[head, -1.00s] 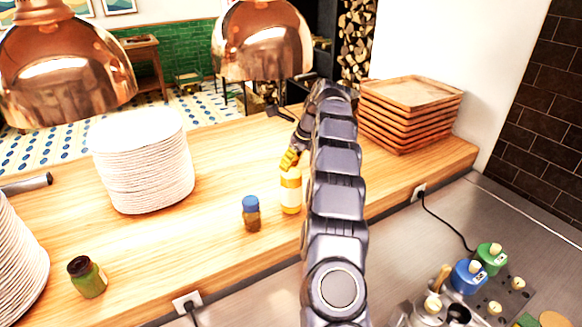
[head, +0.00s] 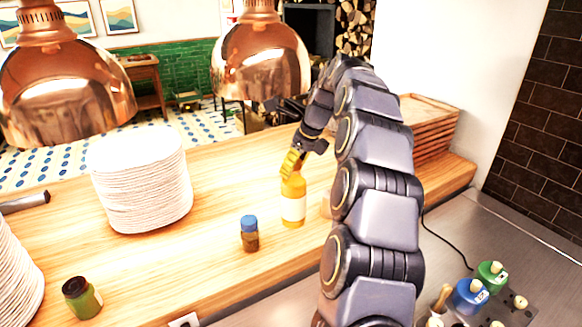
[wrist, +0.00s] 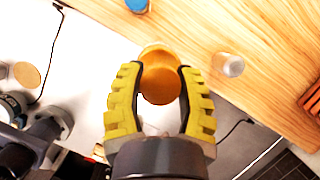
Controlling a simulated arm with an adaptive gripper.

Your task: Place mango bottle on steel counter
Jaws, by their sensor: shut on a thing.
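The mango bottle (head: 293,206) is orange-yellow with a white label and is upright in the head view. My gripper (head: 292,165) is shut on its upper part from above. In the wrist view, the orange bottle top (wrist: 160,82) sits between the yellow fingers. The bottle shows over or near the wooden counter (head: 235,190); I cannot tell whether its base touches the wood. The steel counter (head: 530,250) lies at the right and front, lower than the wood. My arm hides part of both counters.
A blue-capped jar (head: 249,234) stands close left of the bottle. A pale container (wrist: 229,65) stands on the wood beside my gripper. A plate stack (head: 140,185), a green jar (head: 82,298) and trays (head: 432,120) occupy the wood. Blue (head: 470,296) and green (head: 491,275) bottles stand on the steel side. Copper lamps (head: 262,60) hang above.

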